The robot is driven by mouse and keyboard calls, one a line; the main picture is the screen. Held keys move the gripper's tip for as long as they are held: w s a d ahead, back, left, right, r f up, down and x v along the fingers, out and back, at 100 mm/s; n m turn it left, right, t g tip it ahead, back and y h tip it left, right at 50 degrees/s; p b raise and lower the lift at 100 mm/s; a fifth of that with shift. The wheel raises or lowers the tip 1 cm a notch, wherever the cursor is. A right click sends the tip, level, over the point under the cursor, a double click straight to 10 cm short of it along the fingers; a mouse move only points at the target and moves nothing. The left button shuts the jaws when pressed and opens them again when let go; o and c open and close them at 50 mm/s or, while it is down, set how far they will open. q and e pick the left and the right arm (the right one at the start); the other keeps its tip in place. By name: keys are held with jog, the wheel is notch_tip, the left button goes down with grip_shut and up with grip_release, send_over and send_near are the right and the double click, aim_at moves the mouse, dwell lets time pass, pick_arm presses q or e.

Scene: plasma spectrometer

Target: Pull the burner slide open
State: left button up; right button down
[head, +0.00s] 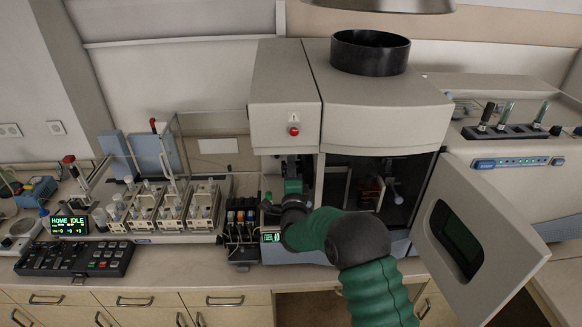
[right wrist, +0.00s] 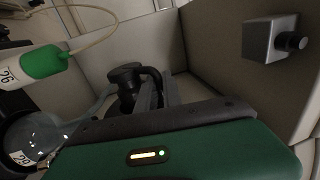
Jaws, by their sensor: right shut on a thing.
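The beige spectrometer (head: 385,120) stands at the middle of the bench. My green right arm reaches into its open left bay, and my right gripper (head: 292,188) is inside, below the red button. In the right wrist view the gripper (right wrist: 150,92) is shut on a dark knob-like handle (right wrist: 125,75), in front of a beige wall. I take this to be the burner slide's handle; the slide itself is mostly hidden by my gripper and arm. My left gripper is not in view.
The large door (head: 485,235) hangs open at the right of the spectrometer. A sampler with racks of bottles (head: 170,208) stands to the left. In the right wrist view, a green-banded bottle (right wrist: 40,65) and a grey block with a black knob (right wrist: 270,40) are close by.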

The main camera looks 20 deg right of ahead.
jog(key=shift+a+f+b, duration=0.35)
jog(key=shift+a+f, duration=0.1)
jog(key=shift+f, duration=0.1)
jog(key=w+a+b, duration=0.2)
jog(key=a+b, duration=0.3)
jog(key=a, duration=0.3)
jog(key=shift+w+a, duration=0.3)
jog(key=c, duration=1.8)
grip_release()
jog(key=shift+r, duration=0.15)
jog(key=shift+s, duration=0.1)
